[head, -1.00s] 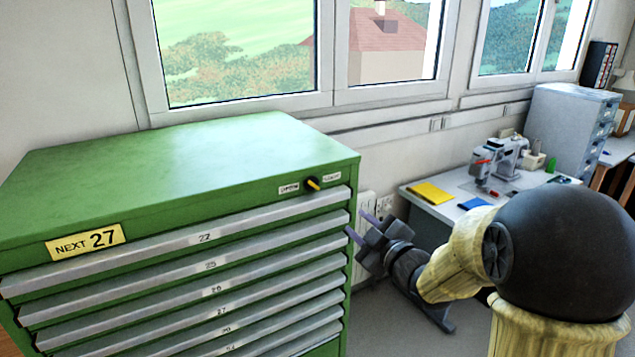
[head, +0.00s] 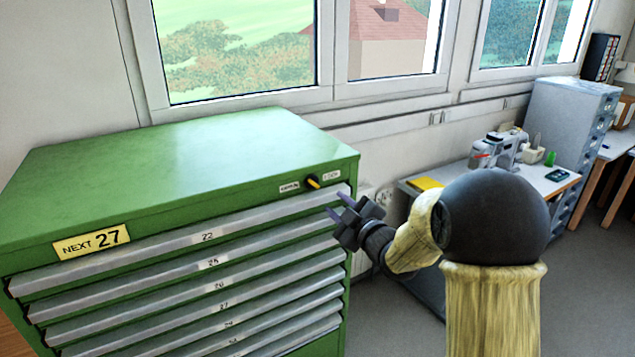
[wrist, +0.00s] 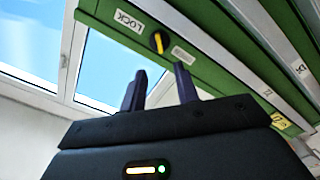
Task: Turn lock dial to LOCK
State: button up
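The lock dial (head: 313,183) is a black knob with a yellow bar on the top right front of the green drawer cabinet (head: 190,160). In the wrist view the dial (wrist: 158,42) sits between a LOCK label (wrist: 128,20) and a second label (wrist: 183,55) too small to read. The yellow bar lies crosswise to the label row, not clearly at either label. My gripper (head: 338,207) is open and empty, just below and right of the dial in the head view. In the wrist view its two dark fingers (wrist: 158,76) stand apart, short of the dial and not touching it.
The cabinet's numbered drawers look shut, their grey handle edges (head: 215,238) jutting out below the dial. Windows stand behind. A desk (head: 545,180) with a sewing machine (head: 497,150) is at the right. Floor is free between.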

aim_at(314, 185)
jog(key=p+x, duration=0.4)
jog(key=x, duration=0.6)
jog(key=shift+w+a, duration=0.1)
jog(key=shift+w, duration=0.05)
jog(key=shift+c, duration=0.2)
grip_shut()
